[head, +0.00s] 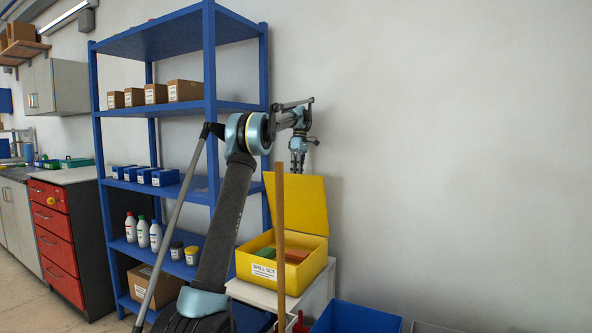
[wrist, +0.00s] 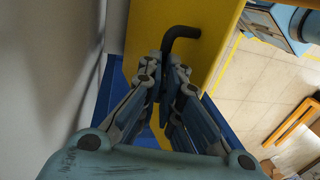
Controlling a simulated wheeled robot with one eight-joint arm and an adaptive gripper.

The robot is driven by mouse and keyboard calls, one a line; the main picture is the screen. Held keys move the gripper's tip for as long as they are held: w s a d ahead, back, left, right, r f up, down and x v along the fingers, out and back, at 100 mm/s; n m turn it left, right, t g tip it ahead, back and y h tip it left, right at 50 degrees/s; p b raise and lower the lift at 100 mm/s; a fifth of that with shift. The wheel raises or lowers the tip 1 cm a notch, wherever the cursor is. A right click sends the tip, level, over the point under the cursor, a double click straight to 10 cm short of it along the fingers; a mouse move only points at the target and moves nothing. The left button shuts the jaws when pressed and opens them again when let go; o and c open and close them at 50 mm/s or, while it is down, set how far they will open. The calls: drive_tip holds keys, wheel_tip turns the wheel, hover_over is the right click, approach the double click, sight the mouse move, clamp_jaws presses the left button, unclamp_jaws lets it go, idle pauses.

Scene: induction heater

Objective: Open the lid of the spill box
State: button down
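The yellow spill box (head: 307,271) stands on a white cabinet in the head view, with a "SPILL SET" label on its front. Its yellow lid (head: 302,204) stands raised, leaning back, and the inside shows green and reddish items. My gripper (head: 298,166) is at the lid's top edge in the head view, its fingertips hidden there. In the wrist view the lid (wrist: 205,58) fills the upper middle, with a bent black handle (wrist: 182,32) on it. My gripper's fingertips (wrist: 166,80) are close together on either side of the handle's lower leg.
A blue shelf unit (head: 209,75) with bottles and boxes stands left of the spill box. A brown upright post (head: 280,230) stands in front of the box. A blue bin (head: 355,318) is at the lower right. The wall on the right is bare.

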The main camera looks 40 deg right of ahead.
drive_tip(key=c, duration=2.1)
unclamp_jaws()
drive_tip(key=shift+s+d+f, duration=0.15)
drive_tip(key=shift+d+f, duration=0.5)
drive_tip(key=shift+f, duration=0.1)
drive_tip(key=o, duration=0.4)
drive_tip(key=shift+w+d+f, duration=0.3)
drive_tip(key=shift+w+f, duration=0.15)
drive_tip(key=shift+f, duration=0.05)
drive_tip(key=shift+w+d+f, duration=0.25)
drive_tip(key=shift+w+f, duration=0.15)
drive_tip(key=shift+f, duration=0.1)
drive_tip(key=r, duration=0.8)
drive_tip(key=d+r, duration=0.1)
drive_tip(key=r, duration=0.4)
drive_tip(key=shift+w, duration=0.1)
drive_tip(key=shift+r, duration=0.15)
